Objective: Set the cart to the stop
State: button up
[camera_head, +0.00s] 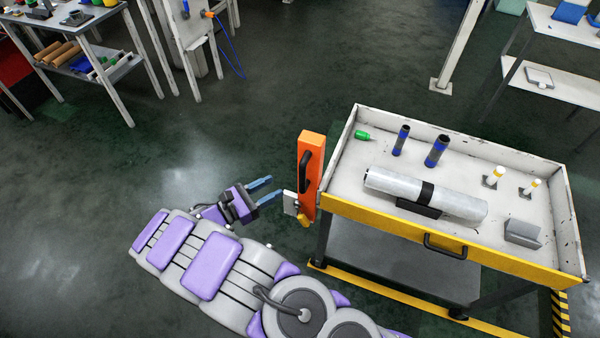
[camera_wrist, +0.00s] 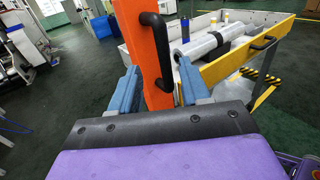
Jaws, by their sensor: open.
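The cart (camera_head: 348,205) has a pale tray top, a yellow front panel with a black handle (camera_head: 445,246), and a dark lower shelf. An orange upright (camera_head: 309,170) with its own black handle stands at the cart's left end. My gripper (camera_head: 270,187) is open and empty, just left of the orange upright. In the wrist view my gripper (camera_wrist: 158,82) has its blue fingers on either side of the orange upright (camera_wrist: 142,42); I cannot tell whether they touch it. The cart (camera_wrist: 232,66) shows behind. I cannot identify the stop with certainty.
A silver film roll (camera_head: 395,187), blue cylinders (camera_head: 437,151) and small parts lie on the cart. Yellow floor lines and a black-yellow striped strip (camera_head: 560,312) lie by it. A workbench (camera_head: 75,25) stands far left, a white table (camera_head: 560,78) far right. The middle floor is clear.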

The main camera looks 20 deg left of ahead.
aim_at(302, 172)
jog(key=b+x, duration=0.2)
jog(key=x, duration=0.9)
jog(key=shift+d, duration=0.1)
jog(key=shift+s, duration=0.1)
grip_shut()
